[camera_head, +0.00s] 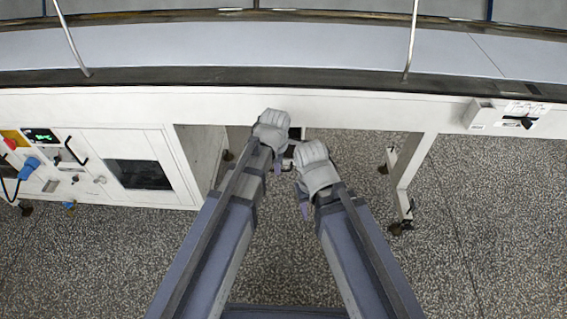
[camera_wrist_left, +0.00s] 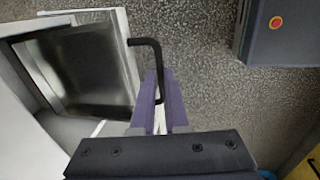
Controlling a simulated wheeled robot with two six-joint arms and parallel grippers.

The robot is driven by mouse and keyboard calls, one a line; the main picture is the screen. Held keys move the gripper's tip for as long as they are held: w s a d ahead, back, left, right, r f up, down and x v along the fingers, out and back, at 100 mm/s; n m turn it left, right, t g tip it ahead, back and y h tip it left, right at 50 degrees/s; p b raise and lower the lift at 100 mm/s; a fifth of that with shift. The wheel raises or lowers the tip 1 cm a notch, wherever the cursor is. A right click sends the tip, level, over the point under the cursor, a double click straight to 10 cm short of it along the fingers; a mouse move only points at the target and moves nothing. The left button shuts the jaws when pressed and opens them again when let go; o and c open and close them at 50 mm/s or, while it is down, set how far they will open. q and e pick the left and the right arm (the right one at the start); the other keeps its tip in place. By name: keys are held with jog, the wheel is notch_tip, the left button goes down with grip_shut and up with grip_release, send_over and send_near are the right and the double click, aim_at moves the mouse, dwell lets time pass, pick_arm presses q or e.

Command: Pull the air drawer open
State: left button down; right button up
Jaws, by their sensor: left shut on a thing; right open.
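The air drawer (camera_wrist_left: 95,70) fills the upper left of the left wrist view, with a white rim and a dark metallic inside. A black bar handle (camera_wrist_left: 145,41) stands out from its right side. My left gripper (camera_wrist_left: 158,102) has its purple fingers shut on this handle. In the head view my left gripper (camera_head: 277,165) is under the front edge of the long white machine and hides most of the drawer; only a dark bit (camera_head: 290,152) shows beside it. My right gripper (camera_head: 304,208) is open and empty, to the right of the left one, in front of the machine.
The white machine frame (camera_head: 350,108) runs across above both grippers. A cabinet (camera_head: 115,150) with a dark window and switches stands at left. A machine leg (camera_head: 405,170) stands at right. Bare speckled floor (camera_head: 480,230) lies at right.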

pick_arm(q)
jog(key=s, duration=0.5)
jog(key=shift+s, duration=0.35)
pick_arm(e)
jog(key=shift+s, duration=0.4)
pick_arm(q)
jog(key=c, duration=0.9)
grip_release()
jog(key=shift+r, duration=0.1)
jog(key=r+p, duration=0.2)
jog(key=s+r+p, duration=0.1)
jog(key=r+p, duration=0.4)
jog(key=shift+s+r+p, duration=0.2)
jog(key=shift+r+p, duration=0.1)
jog(key=shift+p, duration=0.1)
pick_arm(e)
notch_tip(320, 180, up, 8)
jog(key=shift+f, duration=0.15)
